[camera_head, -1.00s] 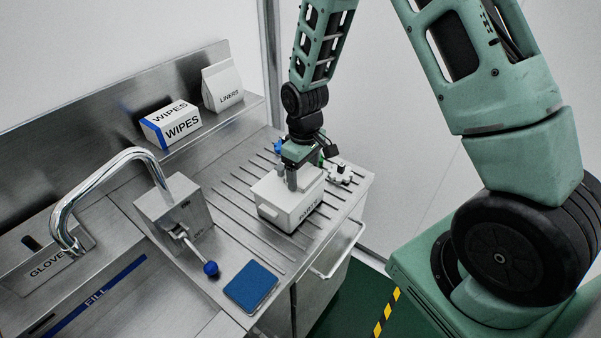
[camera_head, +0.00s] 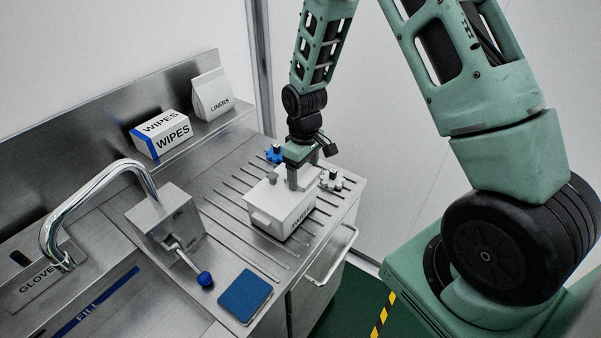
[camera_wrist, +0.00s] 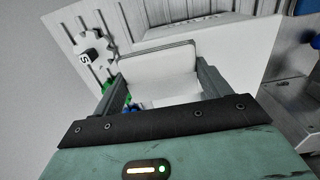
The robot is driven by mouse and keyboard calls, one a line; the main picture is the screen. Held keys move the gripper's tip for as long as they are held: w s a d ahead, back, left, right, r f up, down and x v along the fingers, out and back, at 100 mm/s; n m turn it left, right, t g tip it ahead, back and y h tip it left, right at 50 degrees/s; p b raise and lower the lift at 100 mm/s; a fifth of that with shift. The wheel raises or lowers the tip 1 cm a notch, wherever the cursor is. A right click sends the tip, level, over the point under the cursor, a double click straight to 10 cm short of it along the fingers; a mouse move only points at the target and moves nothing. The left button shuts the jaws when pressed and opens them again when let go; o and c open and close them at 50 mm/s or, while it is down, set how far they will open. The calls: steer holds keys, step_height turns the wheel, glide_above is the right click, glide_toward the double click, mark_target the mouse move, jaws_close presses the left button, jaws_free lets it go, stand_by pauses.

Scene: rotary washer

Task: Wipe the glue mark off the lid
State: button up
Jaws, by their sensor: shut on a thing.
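A white box with a lid (camera_head: 283,203) and dark lettering on its front stands on the ribbed steel drainboard. It also shows in the wrist view (camera_wrist: 225,45). My gripper (camera_head: 291,182) points down at the back part of the lid. In the wrist view my gripper (camera_wrist: 160,85) has its two fingers either side of a white block (camera_wrist: 158,75) and is shut on it. I cannot tell whether this block is part of the lid or a separate piece. I cannot make out a glue mark on the lid. A blue pad (camera_head: 244,296) lies on the counter's front edge.
A white star-shaped knob (camera_head: 331,180) and a blue one (camera_head: 274,154) lie close to the box. A tap (camera_head: 95,185) and a blue-ended lever (camera_head: 205,279) stand left. A wipes box (camera_head: 160,135) and liners bag (camera_head: 211,94) are on the back shelf. The ribbed board left of the box is clear.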

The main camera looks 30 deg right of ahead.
steer(key=shift+r+p, duration=3.05)
steer(key=shift+r, duration=1)
